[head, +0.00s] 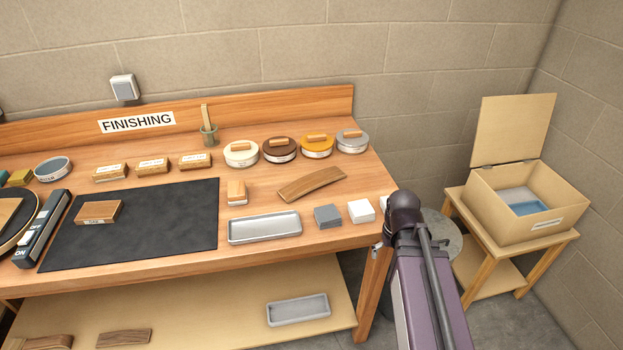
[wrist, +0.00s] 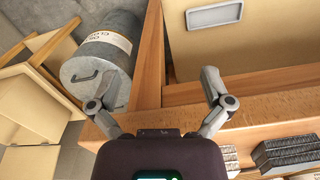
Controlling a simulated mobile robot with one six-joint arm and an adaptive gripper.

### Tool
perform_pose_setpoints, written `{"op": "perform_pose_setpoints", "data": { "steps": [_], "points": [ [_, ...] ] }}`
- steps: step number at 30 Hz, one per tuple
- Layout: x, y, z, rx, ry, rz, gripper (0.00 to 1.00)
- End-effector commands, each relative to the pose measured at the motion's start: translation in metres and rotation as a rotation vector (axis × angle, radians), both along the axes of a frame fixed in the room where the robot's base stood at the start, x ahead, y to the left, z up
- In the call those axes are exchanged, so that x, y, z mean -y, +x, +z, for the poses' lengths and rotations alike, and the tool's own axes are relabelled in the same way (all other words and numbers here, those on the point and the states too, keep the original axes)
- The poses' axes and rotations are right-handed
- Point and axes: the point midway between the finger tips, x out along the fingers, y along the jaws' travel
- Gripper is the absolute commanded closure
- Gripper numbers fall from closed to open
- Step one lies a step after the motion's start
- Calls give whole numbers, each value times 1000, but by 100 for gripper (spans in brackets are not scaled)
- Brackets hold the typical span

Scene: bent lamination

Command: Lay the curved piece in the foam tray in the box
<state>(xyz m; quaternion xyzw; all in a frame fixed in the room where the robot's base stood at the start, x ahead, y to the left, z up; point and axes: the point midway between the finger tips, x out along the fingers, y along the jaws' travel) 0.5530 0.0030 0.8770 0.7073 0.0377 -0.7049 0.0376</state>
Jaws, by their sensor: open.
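The curved piece (head: 312,184) is a brown, gently bent wooden strip. It lies on the right part of the bench top in the head view, apart from the things around it. The open cardboard box (head: 492,213) stands on a small wooden stand at the right, its lid raised at the back. Inside it are a pale grey surface and a blue area (head: 528,208); I cannot tell which is the foam tray. My gripper (wrist: 160,77) is open and empty in the wrist view, over the bench's edge. The curved piece does not show in that view.
A grey metal tray (head: 264,228), a grey block (head: 327,215) and a white block (head: 361,211) lie in front of the curved piece; several round tins stand behind it. A lidded metal bin (wrist: 99,65) stands beside the bench. The lower shelf holds another tray (head: 297,309).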

Motion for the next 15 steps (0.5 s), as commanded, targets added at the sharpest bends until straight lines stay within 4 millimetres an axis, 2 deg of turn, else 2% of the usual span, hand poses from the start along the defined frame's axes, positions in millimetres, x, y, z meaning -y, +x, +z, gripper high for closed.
{"op": "perform_pose_setpoints", "data": {
  "steps": [1,8,15],
  "points": [
    [-3,9,15,1,0,35,0],
    [-22,44,60,8,-1,275,0],
    [-54,94,108,13,-5,639,0]
  ]
}}
